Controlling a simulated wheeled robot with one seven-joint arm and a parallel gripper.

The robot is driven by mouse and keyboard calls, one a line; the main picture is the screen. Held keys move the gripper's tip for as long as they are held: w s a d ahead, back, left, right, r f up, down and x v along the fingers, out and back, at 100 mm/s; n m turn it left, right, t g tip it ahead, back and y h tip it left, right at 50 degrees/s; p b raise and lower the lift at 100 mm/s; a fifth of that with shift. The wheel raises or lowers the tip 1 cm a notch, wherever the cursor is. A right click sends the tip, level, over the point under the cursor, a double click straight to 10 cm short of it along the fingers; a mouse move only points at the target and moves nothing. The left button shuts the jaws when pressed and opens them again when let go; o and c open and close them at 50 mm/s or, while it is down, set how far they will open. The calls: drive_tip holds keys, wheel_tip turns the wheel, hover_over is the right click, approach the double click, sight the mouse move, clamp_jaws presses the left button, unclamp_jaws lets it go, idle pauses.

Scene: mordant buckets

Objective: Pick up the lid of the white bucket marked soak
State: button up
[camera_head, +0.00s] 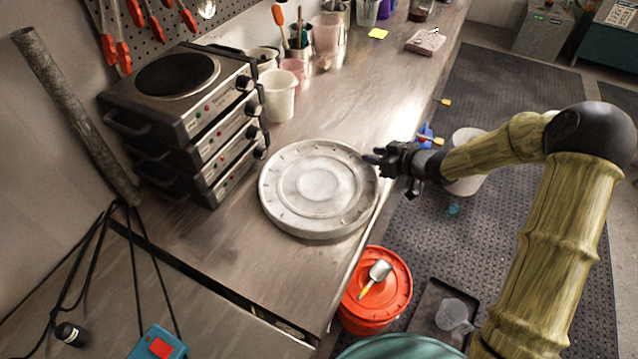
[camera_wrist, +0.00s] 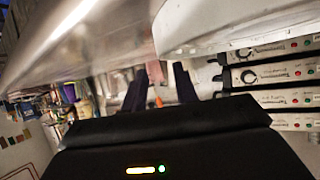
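A large round whitish lid (camera_head: 318,188) with a ribbed rim lies flat on the metal bench. No marking on it can be read. In the wrist view its pale edge (camera_wrist: 235,22) fills the upper right. My gripper (camera_head: 373,157) is at the lid's right edge in the head view, close to the rim; I cannot tell whether it touches. In the wrist view the two dark fingers (camera_wrist: 160,90) stand apart with nothing held between them. A white bucket (camera_head: 468,183) stands on the floor, partly hidden behind my arm; its marking is not visible.
Stacked hotplates (camera_head: 185,115) stand left of the lid, with white and pink beakers (camera_head: 278,95) behind. An orange-red bucket (camera_head: 375,290) with a scoop on its lid stands on the floor by the bench front, beside a black tray (camera_head: 440,310). The bench's right side is mostly clear.

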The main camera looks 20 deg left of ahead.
drive_tip(key=x, duration=0.4)
drive_tip(key=shift+c, duration=0.4)
